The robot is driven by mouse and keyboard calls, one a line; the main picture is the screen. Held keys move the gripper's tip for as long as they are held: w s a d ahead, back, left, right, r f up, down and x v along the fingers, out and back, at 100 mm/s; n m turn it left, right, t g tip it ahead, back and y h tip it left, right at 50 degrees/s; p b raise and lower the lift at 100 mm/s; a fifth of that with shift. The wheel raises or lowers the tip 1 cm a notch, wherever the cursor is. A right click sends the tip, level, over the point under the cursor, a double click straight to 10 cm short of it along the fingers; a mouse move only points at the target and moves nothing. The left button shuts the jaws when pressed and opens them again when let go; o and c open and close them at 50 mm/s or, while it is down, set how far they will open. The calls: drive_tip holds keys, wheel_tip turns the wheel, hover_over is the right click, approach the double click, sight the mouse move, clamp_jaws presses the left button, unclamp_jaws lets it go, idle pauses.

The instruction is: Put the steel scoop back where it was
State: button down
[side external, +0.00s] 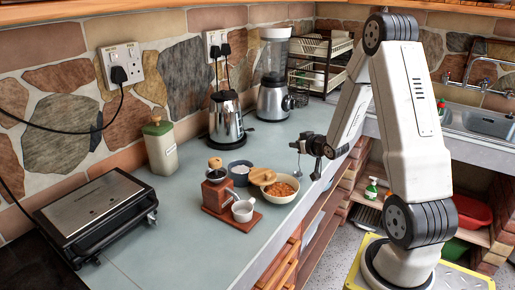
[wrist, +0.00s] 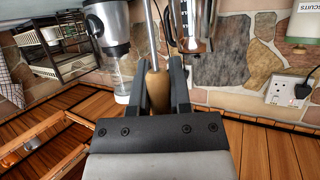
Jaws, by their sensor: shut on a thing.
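My gripper (wrist: 160,82) is shut on the wooden handle of the steel scoop (wrist: 157,88) in the wrist view. The scoop's thin steel shaft (wrist: 152,32) runs away from the fingers toward the top edge, and its far end is out of that view. In the side external view my gripper (side external: 305,146) is in the air near the counter's front edge, right of and above the bowl of orange-brown food (side external: 284,192). A thin part of the scoop (side external: 298,163) hangs below the fingers there, small and hard to make out. A round wooden lid (side external: 265,177) lies over part of the bowl.
Left of the bowl are a dark bowl with white contents (side external: 240,168), a grinder on a wooden base (side external: 216,187) and a white cup (side external: 242,211). Behind stand a steel kettle (side external: 226,118) and a blender (side external: 273,85).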

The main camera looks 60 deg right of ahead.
drive_tip(key=c, duration=1)
unclamp_jaws()
drive_tip(key=shift+f, duration=0.15)
drive_tip(key=o, duration=0.4)
drive_tip(key=shift+o, duration=0.2)
drive_tip(key=shift+r, duration=0.2)
drive_tip(key=v, duration=0.7)
drive_tip(key=shift+s+a, duration=0.2)
drive_tip(key=shift+s, duration=0.05)
